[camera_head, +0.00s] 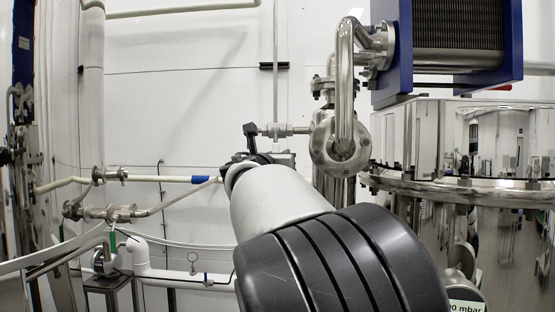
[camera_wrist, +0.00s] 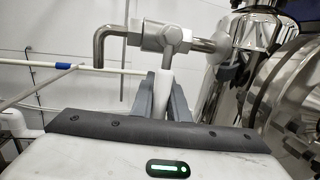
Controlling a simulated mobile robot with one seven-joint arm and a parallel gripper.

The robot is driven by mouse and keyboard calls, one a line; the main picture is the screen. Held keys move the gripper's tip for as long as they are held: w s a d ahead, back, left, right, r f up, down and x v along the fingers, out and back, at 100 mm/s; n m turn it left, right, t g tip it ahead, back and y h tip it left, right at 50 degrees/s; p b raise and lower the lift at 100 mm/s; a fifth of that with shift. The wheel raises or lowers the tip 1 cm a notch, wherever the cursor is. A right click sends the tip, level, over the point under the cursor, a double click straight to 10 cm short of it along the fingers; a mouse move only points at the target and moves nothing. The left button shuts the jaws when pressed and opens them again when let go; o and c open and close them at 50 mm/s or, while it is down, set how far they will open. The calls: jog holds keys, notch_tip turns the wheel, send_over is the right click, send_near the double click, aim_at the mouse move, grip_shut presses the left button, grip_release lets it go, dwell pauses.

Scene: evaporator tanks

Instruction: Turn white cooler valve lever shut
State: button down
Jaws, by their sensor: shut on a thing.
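The white valve lever (camera_wrist: 162,92) stands upright in the wrist view, below a metal valve body (camera_wrist: 163,38) and its short stem (camera_wrist: 172,62). My gripper (camera_wrist: 162,95) has its two dark fingers on either side of the lever, shut on it. The fingers partly cover the lever's sides and lower end.
A bent metal pipe (camera_wrist: 97,48) leads left and down from the valve. A large shiny tank (camera_head: 510,240) and a blue-framed cooler (camera_head: 390,45) stand to the right. A thick U-shaped pipe (camera_head: 345,95) is close by my arm. The white wall (camera_head: 180,90) behind is mostly open.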

jog(key=shift+d, duration=0.1)
jog(key=c, duration=1.7)
grip_release()
jog(key=b+v, duration=0.3)
jog(key=v, duration=1.4)
jog(key=shift+s+r+b, duration=0.1)
jog(key=shift+s+b, duration=0.15)
jog(key=shift+b, duration=0.1)
